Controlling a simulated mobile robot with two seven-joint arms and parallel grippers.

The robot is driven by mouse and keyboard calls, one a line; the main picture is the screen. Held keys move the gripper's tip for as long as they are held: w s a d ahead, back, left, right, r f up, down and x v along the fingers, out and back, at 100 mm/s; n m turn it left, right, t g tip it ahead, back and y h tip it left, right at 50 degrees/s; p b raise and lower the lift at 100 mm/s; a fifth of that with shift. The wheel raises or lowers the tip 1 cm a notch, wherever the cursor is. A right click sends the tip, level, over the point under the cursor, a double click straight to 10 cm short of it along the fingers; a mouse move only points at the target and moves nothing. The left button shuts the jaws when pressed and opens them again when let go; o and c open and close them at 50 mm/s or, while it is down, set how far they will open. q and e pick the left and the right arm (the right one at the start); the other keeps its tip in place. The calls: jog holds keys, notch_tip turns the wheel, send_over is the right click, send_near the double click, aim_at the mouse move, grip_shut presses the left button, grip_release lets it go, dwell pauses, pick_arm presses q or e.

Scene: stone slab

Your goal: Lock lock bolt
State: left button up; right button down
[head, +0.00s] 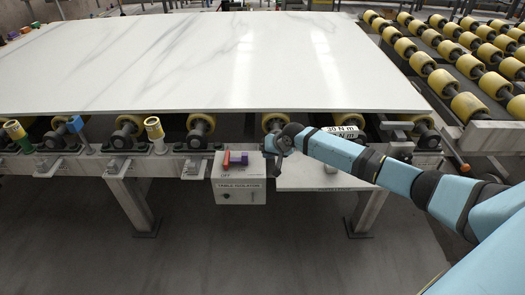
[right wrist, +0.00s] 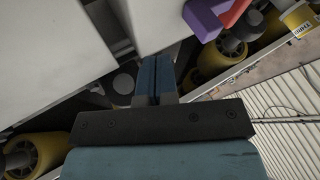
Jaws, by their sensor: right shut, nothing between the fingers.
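My right arm reaches in from the right in the head view. Its gripper (head: 279,146) is at the slab table's front edge, just right of the isolator box. In the right wrist view the two blue fingers of the right gripper (right wrist: 155,75) are together with nothing between them. They point at a gap between pale panels, where a dark round part (right wrist: 124,83) shows. I cannot tell whether the fingers touch it. I cannot clearly identify the lock bolt; a grey bracket with a bar (head: 398,130) is on the frame to the right. My left gripper is not in view.
A white marbled slab (head: 190,60) lies on rollers. A grey isolator box (head: 240,185) hangs at the front, with red (head: 227,158) and purple (head: 237,157) items on top. A roller conveyor (head: 455,80) stands at right. The floor in front is clear.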

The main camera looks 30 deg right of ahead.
jog(key=v, duration=0.7)
jog(key=shift+s+a+r+p, duration=0.15)
jog(key=shift+a+r+p, duration=0.05)
jog(key=shift+r+p, duration=0.2)
jog(key=shift+f, duration=0.1)
